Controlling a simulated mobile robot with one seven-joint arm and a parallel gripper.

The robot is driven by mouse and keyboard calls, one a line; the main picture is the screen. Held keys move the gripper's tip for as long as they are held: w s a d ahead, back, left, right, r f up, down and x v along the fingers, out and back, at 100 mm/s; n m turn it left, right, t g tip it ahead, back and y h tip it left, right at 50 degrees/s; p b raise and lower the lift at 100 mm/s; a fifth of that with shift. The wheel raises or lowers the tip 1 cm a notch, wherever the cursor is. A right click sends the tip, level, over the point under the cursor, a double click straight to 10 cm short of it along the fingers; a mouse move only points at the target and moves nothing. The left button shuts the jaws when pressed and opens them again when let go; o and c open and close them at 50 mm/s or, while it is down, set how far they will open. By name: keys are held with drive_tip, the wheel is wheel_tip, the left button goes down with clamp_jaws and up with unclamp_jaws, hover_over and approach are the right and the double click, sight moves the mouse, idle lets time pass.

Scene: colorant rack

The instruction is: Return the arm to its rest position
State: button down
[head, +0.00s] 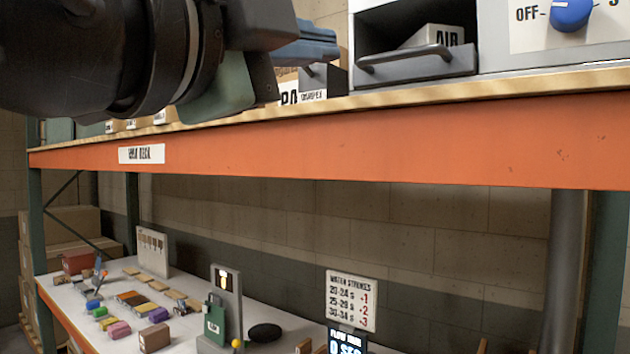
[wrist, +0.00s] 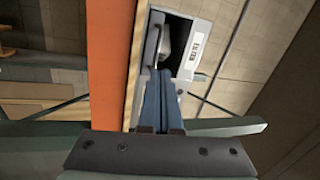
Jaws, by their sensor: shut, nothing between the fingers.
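My arm spans the top left of the head view, in front of the upper shelf. My gripper (head: 318,48) is at its end, with its blue fingers pointing right along the shelf, above the wooden board. In the wrist view my gripper (wrist: 158,75) has its two blue fingers together with nothing held between them. The arm hides part of the upper shelf behind it.
An open grey drawer (head: 418,62) marked AIR sits right of my gripper, beside a blue knob (head: 571,13). An orange beam (head: 350,143) fronts the upper shelf. Below, a white bench (head: 185,325) holds coloured blocks, a green padlock-like item (head: 213,320) and signs.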

wheel_tip(320, 180, down, 6)
drive_tip(key=w+n+t+y, duration=0.2)
drive_tip(key=n+t+y, duration=0.25)
drive_tip(key=n, duration=0.65)
drive_tip(key=s+f+n+t+y+b, duration=0.1)
drive_tip(key=s+f+n+t+y, duration=0.3)
drive_tip(key=s+n+y, duration=0.3)
drive_tip(key=n+t, duration=0.1)
drive_tip(key=n, duration=0.3)
drive_tip(key=shift+s+f+n, duration=0.35)
drive_tip(key=shift+n, duration=0.05)
